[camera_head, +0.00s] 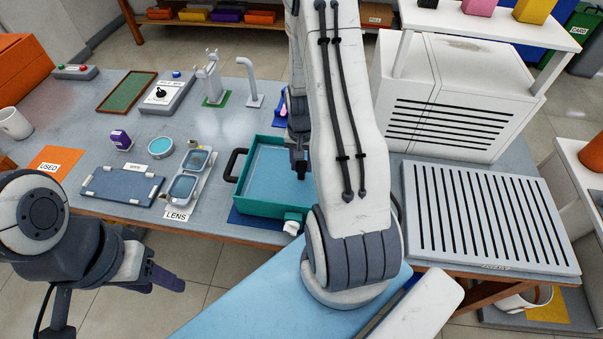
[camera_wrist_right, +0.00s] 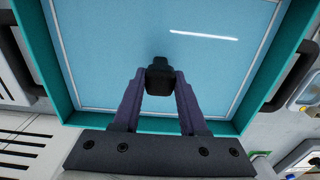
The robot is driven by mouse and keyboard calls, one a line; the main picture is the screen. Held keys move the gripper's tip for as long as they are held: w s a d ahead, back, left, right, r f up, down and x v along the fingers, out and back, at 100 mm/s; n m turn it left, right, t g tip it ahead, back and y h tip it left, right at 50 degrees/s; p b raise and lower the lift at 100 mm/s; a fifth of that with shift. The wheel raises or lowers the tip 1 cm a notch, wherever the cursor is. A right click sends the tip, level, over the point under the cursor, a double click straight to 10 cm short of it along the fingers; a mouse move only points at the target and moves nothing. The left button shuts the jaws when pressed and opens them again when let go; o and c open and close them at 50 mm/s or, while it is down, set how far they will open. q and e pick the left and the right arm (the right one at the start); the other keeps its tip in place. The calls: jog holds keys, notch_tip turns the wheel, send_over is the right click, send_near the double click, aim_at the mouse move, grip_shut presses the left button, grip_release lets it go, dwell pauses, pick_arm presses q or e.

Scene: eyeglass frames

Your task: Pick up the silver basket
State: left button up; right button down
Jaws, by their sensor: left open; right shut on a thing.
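A teal tub (camera_head: 262,209) with pale blue liquid stands on the table. In the right wrist view, a thin silver rim (camera_wrist_right: 59,50) runs along the inside of the tub's walls; it seems to be the silver basket, its body hidden by the liquid. My right gripper (camera_wrist_right: 160,82) is over the tub, its purple fingers shut on a black handle (camera_wrist_right: 160,70). I cannot tell how the handle joins the basket, or whether the basket is lifted. My left gripper (camera_head: 165,280) is open and empty, low in front of the table's front edge.
Left of the tub are a lens tray (camera_head: 183,187), a dark blue board (camera_head: 122,187), a round teal dish (camera_head: 160,146) and a purple bottle (camera_head: 121,140). A faucet (camera_head: 250,82) stands behind. A slatted rack (camera_head: 490,218) and white cabinet (camera_head: 440,100) are at the right.

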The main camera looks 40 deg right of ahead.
jog(key=shift+r, duration=0.15)
notch_tip(320, 180, up, 18)
jog(key=b, duration=0.1)
dwell(0.4)
